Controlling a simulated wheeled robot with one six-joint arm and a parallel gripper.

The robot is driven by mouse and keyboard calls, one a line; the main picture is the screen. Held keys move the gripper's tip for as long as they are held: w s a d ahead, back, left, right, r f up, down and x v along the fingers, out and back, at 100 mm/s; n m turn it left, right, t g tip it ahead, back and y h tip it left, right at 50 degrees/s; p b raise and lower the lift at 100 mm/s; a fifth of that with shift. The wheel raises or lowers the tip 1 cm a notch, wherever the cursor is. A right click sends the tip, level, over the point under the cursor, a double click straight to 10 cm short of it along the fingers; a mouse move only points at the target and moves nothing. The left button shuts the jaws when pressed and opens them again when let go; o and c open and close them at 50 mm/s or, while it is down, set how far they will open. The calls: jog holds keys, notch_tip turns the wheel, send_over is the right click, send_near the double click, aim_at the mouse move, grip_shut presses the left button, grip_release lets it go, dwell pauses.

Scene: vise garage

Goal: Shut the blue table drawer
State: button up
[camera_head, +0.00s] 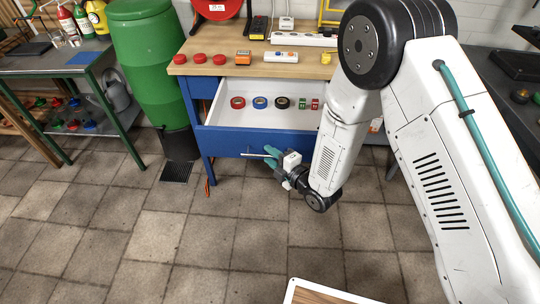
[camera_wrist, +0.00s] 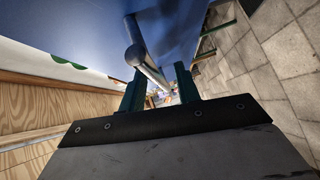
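The blue table drawer (camera_head: 228,139) is pulled out from under the wooden-topped workbench, its white inside showing. A thin metal bar handle (camera_head: 252,155) sits on its front. My gripper (camera_head: 275,158) is low at the drawer front, by the right part of the handle. In the wrist view the blue front (camera_wrist: 85,28) fills the upper left. The handle bar (camera_wrist: 142,55) runs down toward the gap between my two green fingers (camera_wrist: 160,88). The fingers are apart, and I see no clear grip on the bar.
Tape rolls (camera_head: 260,102) and small red and green pieces lie in the drawer. Red knobs and blocks stand on the wooden top (camera_head: 215,68). A green barrel (camera_head: 150,65) stands left of the bench. The tiled floor (camera_head: 150,230) in front is mostly clear; a wood-topped board (camera_head: 325,296) shows at the bottom.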

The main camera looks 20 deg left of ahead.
jog(key=shift+w+a+f, duration=0.1)
jog(key=shift+w+a, duration=0.1)
jog(key=shift+a, duration=0.15)
grip_shut()
jog(key=shift+w, duration=0.1)
